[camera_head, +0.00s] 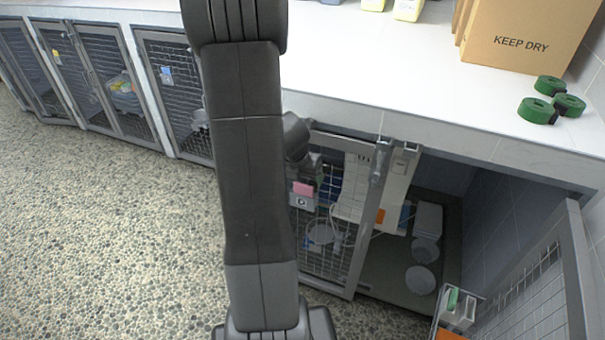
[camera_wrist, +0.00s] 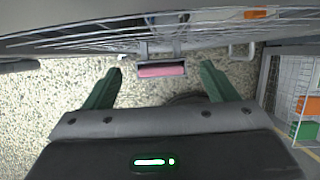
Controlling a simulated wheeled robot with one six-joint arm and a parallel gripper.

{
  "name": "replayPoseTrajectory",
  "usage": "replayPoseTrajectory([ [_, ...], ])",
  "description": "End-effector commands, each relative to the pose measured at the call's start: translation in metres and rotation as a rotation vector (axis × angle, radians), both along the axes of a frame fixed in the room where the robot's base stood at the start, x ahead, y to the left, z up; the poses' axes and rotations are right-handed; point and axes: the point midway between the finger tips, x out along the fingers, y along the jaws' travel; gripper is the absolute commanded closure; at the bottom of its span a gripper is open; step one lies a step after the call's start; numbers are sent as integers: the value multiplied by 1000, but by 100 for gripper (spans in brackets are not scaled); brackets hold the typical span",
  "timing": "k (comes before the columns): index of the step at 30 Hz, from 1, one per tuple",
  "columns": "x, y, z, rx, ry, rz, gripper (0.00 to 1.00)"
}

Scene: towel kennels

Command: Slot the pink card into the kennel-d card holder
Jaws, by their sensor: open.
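The pink card (camera_head: 303,188) stands upright in a grey holder (camera_head: 302,201) on the front of a mesh kennel door. The mark on that holder is too small to read surely. In the wrist view, the pink card (camera_wrist: 162,71) shows as a flat strip in the holder, below the mesh. My gripper (camera_wrist: 161,68) is open, with its green fingers apart on either side of the card and holder. I see no finger touching the card. In the head view, my arm hides most of the gripper.
The kennel door (camera_head: 330,225) with the pink card has equipment behind it. Another mesh door (camera_head: 545,290) stands open at right, near a small box (camera_head: 457,310) with green and orange items. The white counter (camera_head: 400,65) holds a carton (camera_head: 525,35) and green rolls (camera_head: 552,100). Pebbled floor lies clear at left.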

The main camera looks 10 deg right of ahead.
Motion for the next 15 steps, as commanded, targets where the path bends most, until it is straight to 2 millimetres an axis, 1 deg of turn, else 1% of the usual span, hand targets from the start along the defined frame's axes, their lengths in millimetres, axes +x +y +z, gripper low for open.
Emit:
replayPoseTrajectory([
  [4, 0, 0, 2, 0, 0, 0, 21],
  [8, -4, 3, 16, 0, -1, -1, 21],
  [11, -10, 7, 36, 0, -4, 1, 21],
  [15, -20, 15, 68, 0, -5, 1, 21],
])
